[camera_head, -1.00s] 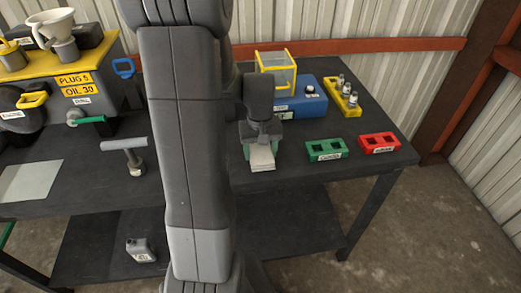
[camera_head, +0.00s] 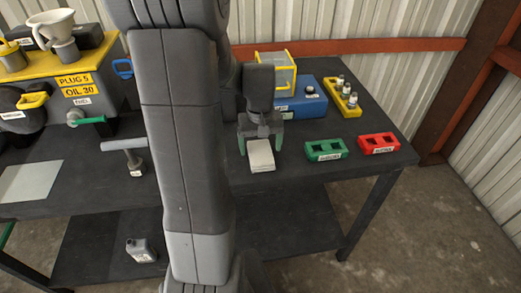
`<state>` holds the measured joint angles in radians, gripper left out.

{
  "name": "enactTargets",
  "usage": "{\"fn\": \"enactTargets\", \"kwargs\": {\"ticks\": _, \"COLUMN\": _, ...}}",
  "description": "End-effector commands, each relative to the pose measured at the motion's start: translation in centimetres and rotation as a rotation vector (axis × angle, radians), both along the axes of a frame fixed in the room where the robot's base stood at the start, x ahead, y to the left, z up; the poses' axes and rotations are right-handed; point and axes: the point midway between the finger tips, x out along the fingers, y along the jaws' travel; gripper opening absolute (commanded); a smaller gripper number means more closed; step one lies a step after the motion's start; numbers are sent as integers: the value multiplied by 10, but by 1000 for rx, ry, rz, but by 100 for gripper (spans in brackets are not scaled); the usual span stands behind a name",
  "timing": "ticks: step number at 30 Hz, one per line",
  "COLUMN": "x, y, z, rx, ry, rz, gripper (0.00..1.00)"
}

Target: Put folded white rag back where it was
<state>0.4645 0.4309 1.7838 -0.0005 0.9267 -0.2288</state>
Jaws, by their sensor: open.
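My gripper (camera_head: 260,146) is just behind and above the rag, pointing down. Its green-tipped fingers are spread apart, one on each side of the rag's far end, and the rag's near part shows clear in front of them. I cannot tell whether the fingers touch the rag. My arm hides part of the bench to the left of it.
The green block (camera_head: 326,150) and red block (camera_head: 378,143) stand to the right. Behind are a blue device (camera_head: 304,100) with a yellow-framed clear box and a yellow vial rack (camera_head: 341,99).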

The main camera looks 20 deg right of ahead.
Motion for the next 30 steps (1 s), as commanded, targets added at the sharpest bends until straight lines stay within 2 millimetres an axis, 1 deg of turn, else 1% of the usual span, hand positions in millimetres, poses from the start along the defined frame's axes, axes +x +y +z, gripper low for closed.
{"fn": "enactTargets", "kwargs": {"ticks": 1, "x": 1, "y": 0, "z": 13, "rx": -4, "ry": -6, "rz": 0, "gripper": 83}}
{"fn": "enactTargets", "kwargs": {"ticks": 6, "x": 1, "y": 0, "z": 51, "rx": -2, "ry": -6, "rz": 0, "gripper": 83}}
{"fn": "enactTargets", "kwargs": {"ticks": 9, "x": 0, "y": 0, "z": 70, "rx": -2, "ry": -5, "rz": 0, "gripper": 83}}
{"fn": "enactTargets", "kwargs": {"ticks": 13, "x": 0, "y": 0, "z": 86, "rx": -2, "ry": -3, "rz": 0, "gripper": 83}}
{"fn": "enactTargets", "kwargs": {"ticks": 15, "x": 0, "y": 0, "z": 92, "rx": 0, "ry": -2, "rz": 0, "gripper": 83}}
{"fn": "enactTargets", "kwargs": {"ticks": 19, "x": 0, "y": 0, "z": 96, "rx": 0, "ry": 0, "rz": 0, "gripper": 83}}
{"fn": "enactTargets", "kwargs": {"ticks": 27, "x": 0, "y": 0, "z": 95, "rx": 0, "ry": 1, "rz": 0, "gripper": 83}}
{"fn": "enactTargets", "kwargs": {"ticks": 30, "x": 0, "y": 0, "z": 92, "rx": 0, "ry": 1, "rz": 0, "gripper": 83}}
